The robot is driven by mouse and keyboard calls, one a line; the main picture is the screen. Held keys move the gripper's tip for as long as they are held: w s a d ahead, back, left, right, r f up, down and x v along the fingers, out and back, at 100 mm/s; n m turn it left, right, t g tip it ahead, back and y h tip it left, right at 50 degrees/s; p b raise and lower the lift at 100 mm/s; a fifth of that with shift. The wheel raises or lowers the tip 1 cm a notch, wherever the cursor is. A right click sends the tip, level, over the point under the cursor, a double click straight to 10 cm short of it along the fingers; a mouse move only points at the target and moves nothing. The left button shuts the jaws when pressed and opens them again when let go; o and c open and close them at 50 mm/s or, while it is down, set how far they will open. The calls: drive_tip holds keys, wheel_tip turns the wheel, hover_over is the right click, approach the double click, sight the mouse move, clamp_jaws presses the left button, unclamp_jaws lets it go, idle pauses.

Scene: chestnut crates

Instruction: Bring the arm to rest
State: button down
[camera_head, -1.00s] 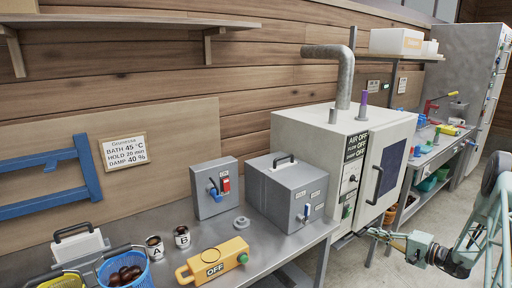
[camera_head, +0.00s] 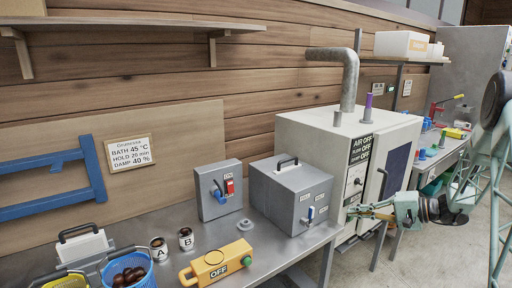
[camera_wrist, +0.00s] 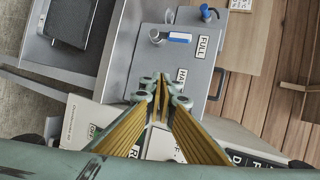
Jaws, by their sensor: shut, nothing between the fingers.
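My gripper (camera_head: 356,211) is in the right half of the head view, in front of the lower part of the white cabinet (camera_head: 309,140). Its yellowish fingers point left, towards the grey box (camera_head: 282,204). My arm comes in from the right edge. In the wrist view the fingers (camera_wrist: 160,92) are together at the tips with nothing between them. They point at the face of the grey box (camera_wrist: 150,75), which has a blue handle and labels. I cannot tell the exact gap to the box or the cabinet.
The steel bench (camera_head: 165,228) carries a yellow box marked OFF (camera_head: 216,264), cups A (camera_head: 158,249) and B (camera_head: 186,239), a switch box (camera_head: 213,190) and a blue basket with chestnuts (camera_head: 128,270). Open floor (camera_head: 420,262) lies at the right.

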drive_tip(key=s+a+r+n+g+h, duration=0.2)
drive_tip(key=s+a+r+g, duration=0.1)
drive_tip(key=s+a+r, duration=0.9)
drive_tip(key=s+a+r+n+g+h, duration=0.25)
drive_tip(key=s+a+r, duration=0.7)
drive_tip(key=s, duration=0.55)
drive_tip(key=s+d+r+n+t+h, duration=0.1)
drive_tip(key=s+r+h, duration=0.2)
drive_tip(key=s, duration=1.3)
drive_tip(key=s+d+r+n+h, duration=0.1)
drive_tip(key=s+h, duration=0.3)
drive_tip(key=s, duration=1.2)
drive_tip(key=shift+s+d+r+n+t, duration=0.35)
drive_tip(key=shift+d+r, duration=0.2)
drive_tip(key=shift+r, duration=0.35)
